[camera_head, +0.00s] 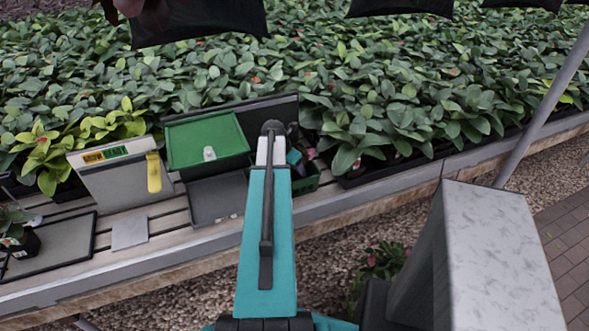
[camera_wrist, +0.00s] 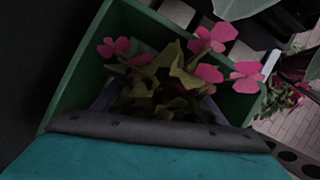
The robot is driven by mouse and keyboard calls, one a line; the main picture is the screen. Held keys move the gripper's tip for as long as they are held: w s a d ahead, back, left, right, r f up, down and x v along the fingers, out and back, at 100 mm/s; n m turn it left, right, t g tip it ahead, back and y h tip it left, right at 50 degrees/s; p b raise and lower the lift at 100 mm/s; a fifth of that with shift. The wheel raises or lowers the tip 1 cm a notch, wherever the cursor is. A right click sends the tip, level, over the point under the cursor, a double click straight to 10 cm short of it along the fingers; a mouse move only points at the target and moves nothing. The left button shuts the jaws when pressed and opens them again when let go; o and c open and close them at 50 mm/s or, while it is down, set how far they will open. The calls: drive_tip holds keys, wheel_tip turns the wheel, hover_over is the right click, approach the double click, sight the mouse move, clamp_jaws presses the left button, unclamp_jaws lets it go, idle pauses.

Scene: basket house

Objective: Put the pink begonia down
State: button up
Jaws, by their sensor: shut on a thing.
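The pink begonia (camera_wrist: 168,80), with dark green leaves and several pink flowers, shows in the wrist view within the walls of a green crate (camera_wrist: 76,78). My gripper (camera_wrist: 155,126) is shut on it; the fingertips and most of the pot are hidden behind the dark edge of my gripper. I cannot tell whether the pot touches the crate floor. In the head view my teal arm reaches to the bench and covers most of this spot. The green crate (camera_head: 307,184) shows just right of the arm, with a bit of pink flower (camera_head: 310,153) at it.
A slatted bench (camera_head: 170,218) holds a green bin (camera_head: 206,138), a dark grey tray (camera_head: 215,200), a grey box with a yellow handle (camera_head: 118,180) and a small potted plant (camera_head: 17,235). Dense leafy plants (camera_head: 400,90) stand behind. Another pink-flowered plant (camera_head: 383,262) is low beside the bench.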

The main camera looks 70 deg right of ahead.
drive_tip(key=shift+f, duration=0.15)
drive_tip(key=o, duration=1.2)
drive_tip(key=shift+o, duration=0.2)
drive_tip(key=b+v, duration=0.2)
drive_tip(key=v, duration=1)
drive_tip(key=shift+a, duration=0.1)
idle(0.3)
